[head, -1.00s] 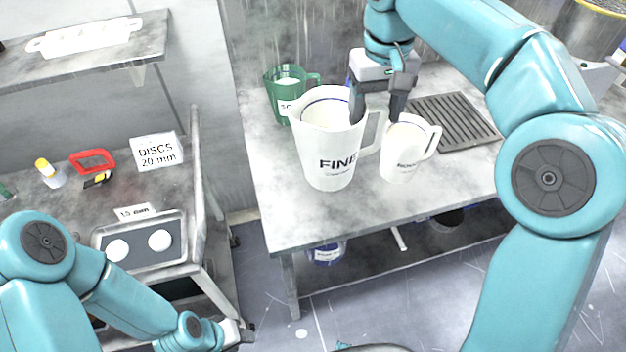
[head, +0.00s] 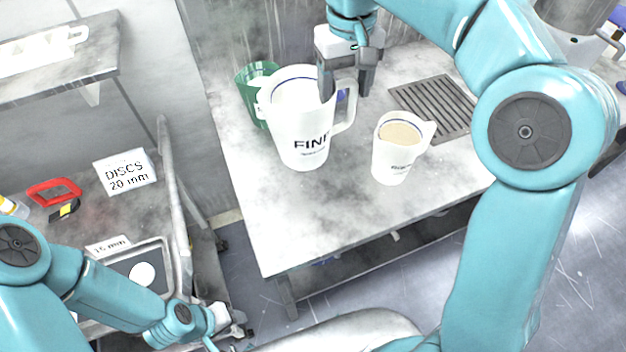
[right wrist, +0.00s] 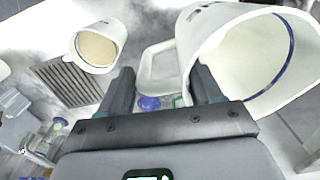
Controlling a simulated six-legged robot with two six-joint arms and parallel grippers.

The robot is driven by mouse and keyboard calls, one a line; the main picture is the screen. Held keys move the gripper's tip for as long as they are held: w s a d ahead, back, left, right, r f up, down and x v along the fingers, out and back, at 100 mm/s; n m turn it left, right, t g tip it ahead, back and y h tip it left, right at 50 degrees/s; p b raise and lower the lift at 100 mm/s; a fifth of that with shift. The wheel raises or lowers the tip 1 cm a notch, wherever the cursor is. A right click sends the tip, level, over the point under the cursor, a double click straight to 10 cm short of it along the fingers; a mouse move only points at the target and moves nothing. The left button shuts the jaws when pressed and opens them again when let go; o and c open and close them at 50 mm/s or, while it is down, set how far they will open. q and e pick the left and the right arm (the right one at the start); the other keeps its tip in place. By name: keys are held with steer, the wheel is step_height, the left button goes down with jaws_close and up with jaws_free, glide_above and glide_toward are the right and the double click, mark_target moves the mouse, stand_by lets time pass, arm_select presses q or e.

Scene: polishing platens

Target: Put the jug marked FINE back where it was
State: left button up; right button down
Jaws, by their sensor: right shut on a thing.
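The white jug marked FINE (head: 303,125) stands upright over the back left of the bench; I cannot tell whether its base touches the top. My right gripper (head: 346,85) is at its handle side and shut on it. In the right wrist view the jug's open mouth (right wrist: 262,62) is at the right, with its handle (right wrist: 158,68) between the fingers (right wrist: 163,90); the exact contact is hidden. My left gripper (head: 238,325) is low at the front left, away from the jugs, too small to tell its opening.
A smaller white jug (head: 396,158) with beige contents stands to the right, apart. A green jug (head: 247,90) is partly hidden behind the FINE jug. A dark drain grate (head: 435,107) is at the back right. The bench front (head: 300,225) is clear. A DISCS 20 mm sign (head: 125,172) stands left.

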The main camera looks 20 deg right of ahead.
step_height(320, 180, down, 19)
stand_by(0.4)
steer(key=shift+w+f, duration=0.1)
steer(key=shift+f, duration=0.1)
steer(key=shift+c, duration=0.9)
jaws_free()
steer(key=shift+a, duration=0.1)
steer(key=shift+r, duration=0.1)
step_height(320, 180, up, 12)
